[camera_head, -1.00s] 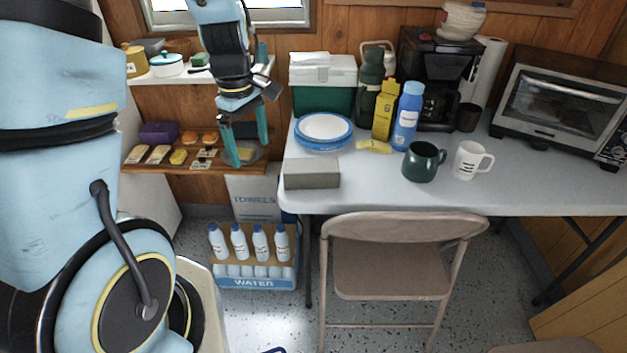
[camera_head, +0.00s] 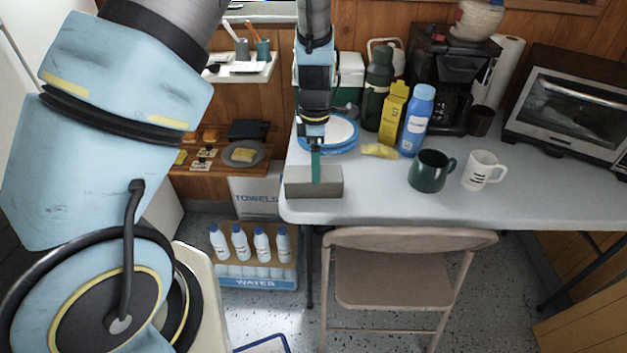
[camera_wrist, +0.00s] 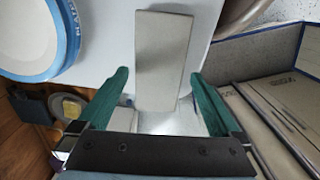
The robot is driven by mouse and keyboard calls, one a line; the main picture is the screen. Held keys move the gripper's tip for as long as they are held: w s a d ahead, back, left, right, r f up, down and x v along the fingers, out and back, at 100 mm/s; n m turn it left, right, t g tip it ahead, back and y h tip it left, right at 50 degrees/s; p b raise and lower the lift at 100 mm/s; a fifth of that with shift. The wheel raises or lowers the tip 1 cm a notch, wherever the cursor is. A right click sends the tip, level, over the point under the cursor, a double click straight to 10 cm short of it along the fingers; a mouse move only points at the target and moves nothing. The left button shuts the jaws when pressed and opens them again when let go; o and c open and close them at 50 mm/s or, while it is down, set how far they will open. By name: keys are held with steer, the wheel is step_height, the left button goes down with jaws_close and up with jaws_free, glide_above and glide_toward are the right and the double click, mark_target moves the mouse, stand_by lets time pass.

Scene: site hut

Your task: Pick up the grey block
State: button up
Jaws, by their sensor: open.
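The grey block (camera_head: 328,183) lies near the left front corner of the white table (camera_head: 385,200). My gripper (camera_head: 315,180) is above the block, with its green fingers pointing down. In the head view one finger shows in front of the block's upper edge. In the wrist view the fingers of my gripper (camera_wrist: 156,95) are spread wide. The block (camera_wrist: 163,60) appears between and beyond them, with a gap on each side. My gripper is open and holds nothing. I cannot tell the exact height of the fingertips over the block.
Blue-rimmed plates (camera_head: 332,136) stand just behind the block. A yellow item (camera_head: 380,151), a yellow box (camera_head: 393,110), a blue bottle (camera_head: 415,120), a dark green mug (camera_head: 430,171) and a white mug (camera_head: 482,170) are to the right. A folding chair (camera_head: 395,265) stands in front of the table.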

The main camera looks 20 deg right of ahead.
steer(key=shift+w+a+f+p, duration=0.1)
steer(key=shift+f+p, duration=0.3)
steer(key=shift+f, duration=0.85)
steer(key=shift+a+f+p, duration=0.1)
steer(key=shift+f+p, duration=0.3)
steer(key=shift+f, duration=0.8)
steer(key=shift+d+r, duration=0.1)
jaws_close()
